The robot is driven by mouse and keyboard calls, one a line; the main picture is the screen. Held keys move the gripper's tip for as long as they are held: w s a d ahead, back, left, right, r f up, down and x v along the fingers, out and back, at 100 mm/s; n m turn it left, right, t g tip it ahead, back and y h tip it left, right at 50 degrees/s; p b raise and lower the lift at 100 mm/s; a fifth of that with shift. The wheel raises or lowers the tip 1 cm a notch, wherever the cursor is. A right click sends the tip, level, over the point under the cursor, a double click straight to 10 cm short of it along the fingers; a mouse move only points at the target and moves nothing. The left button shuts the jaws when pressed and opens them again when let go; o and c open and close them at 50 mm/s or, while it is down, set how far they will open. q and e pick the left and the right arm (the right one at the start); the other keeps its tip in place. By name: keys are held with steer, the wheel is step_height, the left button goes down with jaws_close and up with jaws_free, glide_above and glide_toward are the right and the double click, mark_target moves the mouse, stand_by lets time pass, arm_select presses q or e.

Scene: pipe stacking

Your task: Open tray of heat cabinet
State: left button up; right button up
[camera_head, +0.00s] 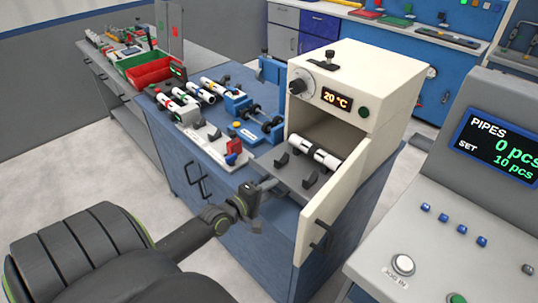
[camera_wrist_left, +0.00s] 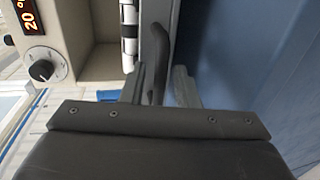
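The cream heat cabinet (camera_head: 387,95) stands on a blue bench, its door (camera_head: 335,205) swung open to the right. A dark grey tray (camera_head: 307,184) lies at the bottom of its opening, its front part showing outside the mouth. A white and black pipe (camera_head: 314,155) lies across dark holders on the tray. My left gripper (camera_head: 262,190) is at the tray's front edge. In the left wrist view, its fingers (camera_wrist_left: 159,85) are apart on either side of a dark curved handle (camera_wrist_left: 157,45), with visible gaps. My right gripper is out of view.
The open door stands close to the right of my left gripper. Left of the cabinet are a blue fixture (camera_head: 258,118), a white fixture (camera_head: 212,148) and several pipes. A red bin (camera_head: 150,73) stands farther back. A grey control console (camera_head: 450,225) is at right.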

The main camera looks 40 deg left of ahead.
arm_select(q)
steer(key=p+v, duration=0.1)
steer(key=v, duration=1.6)
steer(key=shift+s, duration=0.2)
